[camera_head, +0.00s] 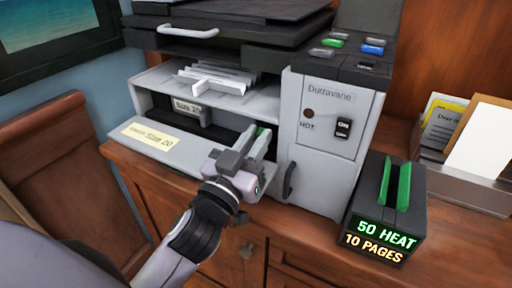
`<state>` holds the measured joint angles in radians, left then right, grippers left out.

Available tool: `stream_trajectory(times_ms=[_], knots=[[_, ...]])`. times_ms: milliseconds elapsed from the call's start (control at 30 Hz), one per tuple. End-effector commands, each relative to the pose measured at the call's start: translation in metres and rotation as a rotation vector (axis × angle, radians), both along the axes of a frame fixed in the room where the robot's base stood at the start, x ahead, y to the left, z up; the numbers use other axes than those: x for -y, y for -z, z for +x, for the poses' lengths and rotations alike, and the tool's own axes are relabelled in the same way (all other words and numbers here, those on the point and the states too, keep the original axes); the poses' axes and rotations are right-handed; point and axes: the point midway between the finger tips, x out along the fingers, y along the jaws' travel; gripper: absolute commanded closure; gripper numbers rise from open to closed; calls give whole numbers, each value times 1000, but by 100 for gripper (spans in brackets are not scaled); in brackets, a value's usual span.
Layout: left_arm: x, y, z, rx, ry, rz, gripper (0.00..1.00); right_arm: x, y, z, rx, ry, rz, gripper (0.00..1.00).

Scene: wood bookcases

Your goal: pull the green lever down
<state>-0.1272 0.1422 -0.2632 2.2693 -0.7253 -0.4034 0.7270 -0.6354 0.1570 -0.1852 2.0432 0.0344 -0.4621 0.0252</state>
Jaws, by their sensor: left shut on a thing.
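The green lever (261,132) shows as a small green piece at the front of the grey machine (327,118), beside its open lower compartment. It is mostly hidden by my left gripper (257,144). My left gripper is shut on the lever, with its fingers on either side of it. My left arm comes in from the lower left. My right gripper is not in view.
A lowered flap (150,139) marked Size 20 lies left of my gripper. A dark handle (289,182) is just to its right. A black box (413,212) with green plates reads "50 HEAT 10 PAGES". A paper holder (463,184) stands at the far right.

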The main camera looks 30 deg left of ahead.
Motion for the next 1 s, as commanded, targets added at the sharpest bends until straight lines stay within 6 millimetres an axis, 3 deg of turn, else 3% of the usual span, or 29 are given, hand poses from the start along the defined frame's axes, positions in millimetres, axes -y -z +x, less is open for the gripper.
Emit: stream_trajectory(times_ms=[300,333,400,767,1000], knots=[[0,0,0,2,1,1,100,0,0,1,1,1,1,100],[0,0,0,2,1,1,75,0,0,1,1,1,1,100],[0,0,0,2,1,1,55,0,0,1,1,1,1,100],[0,1,-3,1,0,1,55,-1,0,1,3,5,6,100],[-1,9,-26,-1,-1,-2,55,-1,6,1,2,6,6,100]])
